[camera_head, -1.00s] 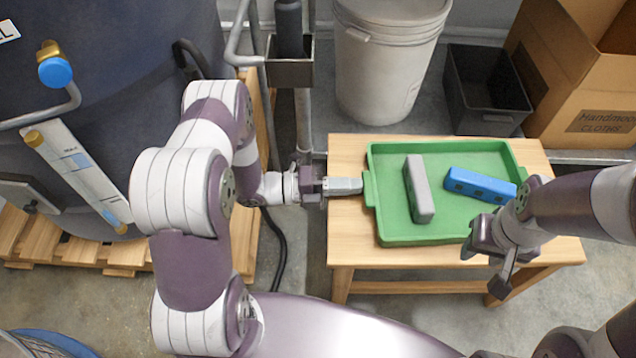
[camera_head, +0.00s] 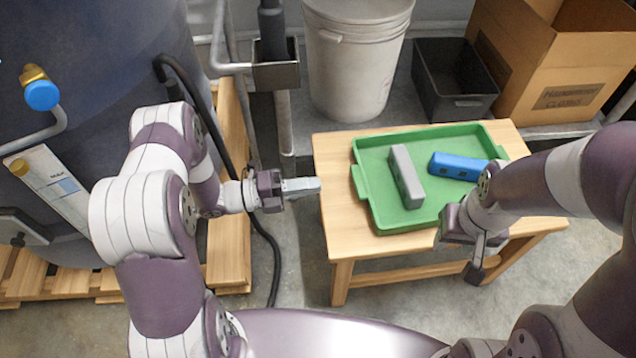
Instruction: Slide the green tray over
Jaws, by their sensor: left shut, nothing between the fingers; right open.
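The green tray (camera_head: 378,207) lies on the wooden table (camera_head: 339,215), with a handle on its left side and another at its right. A grey block (camera_head: 406,177) and a blue block (camera_head: 458,166) lie in it. My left gripper (camera_head: 318,185) is shut and empty at the table's left edge, with a gap between its tip and the tray's left handle. My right gripper (camera_head: 462,250) is open and empty near the tray's front right corner, pointing down. My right arm hides part of the tray's right side.
A white bucket (camera_head: 355,65) stands behind the table. A black bin (camera_head: 453,80) and a cardboard box (camera_head: 545,75) stand at the back right. A large dark tank (camera_head: 90,60) on a wooden pallet (camera_head: 232,240) is at the left. Bare wood shows left of the tray.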

